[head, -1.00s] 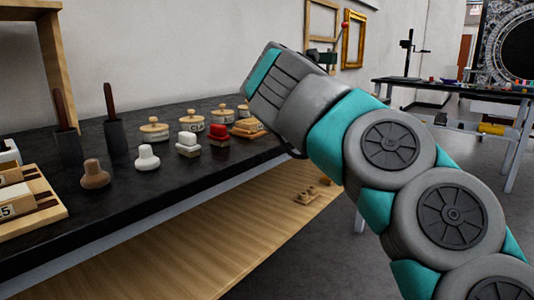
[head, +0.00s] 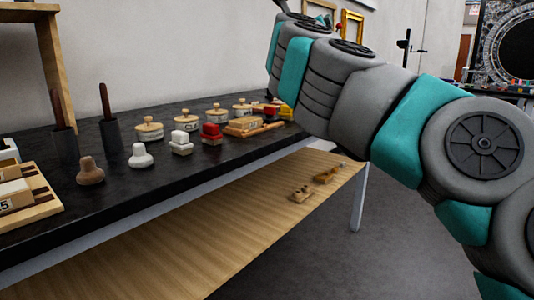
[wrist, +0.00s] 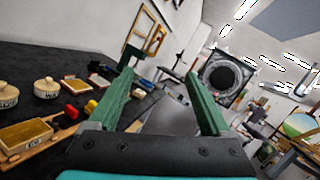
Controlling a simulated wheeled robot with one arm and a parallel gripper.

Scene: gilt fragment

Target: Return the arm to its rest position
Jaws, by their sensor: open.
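My gripper (wrist: 163,98) shows in the wrist view with its two green fingers spread wide apart and nothing between them. It points past the dark table (wrist: 62,62) toward the far part of the room, and the picture there is tilted. The arm hides part of the table's far end in that view.
The floor (head: 330,260) right of the table is clear.

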